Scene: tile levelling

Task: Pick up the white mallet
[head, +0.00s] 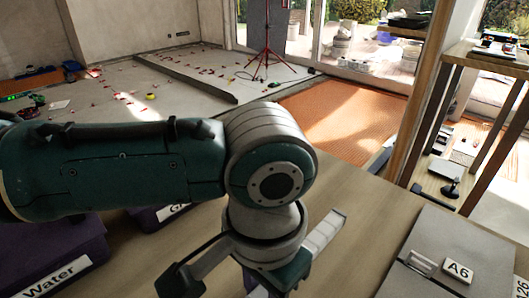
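I cannot make out a white mallet for sure. A pale, banded, block-like piece (324,231) shows just right of my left gripper, partly covered by it; I cannot tell whether it is the mallet's head or a label. My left arm comes in from the left across the wooden table (352,195). Its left gripper (235,284) points down at the bottom middle, with the fingertips hidden or cut off by the frame edge. I cannot see whether it is open or holds anything. My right gripper is not in view.
A purple crate labelled "Water" (75,248) stands at lower left, with another purple crate (143,220) behind my arm. A grey case marked A6 (465,245) lies at lower right. A wooden shelf (480,55) rises at right. Beyond are an orange mat (345,115) and a red tripod (267,45).

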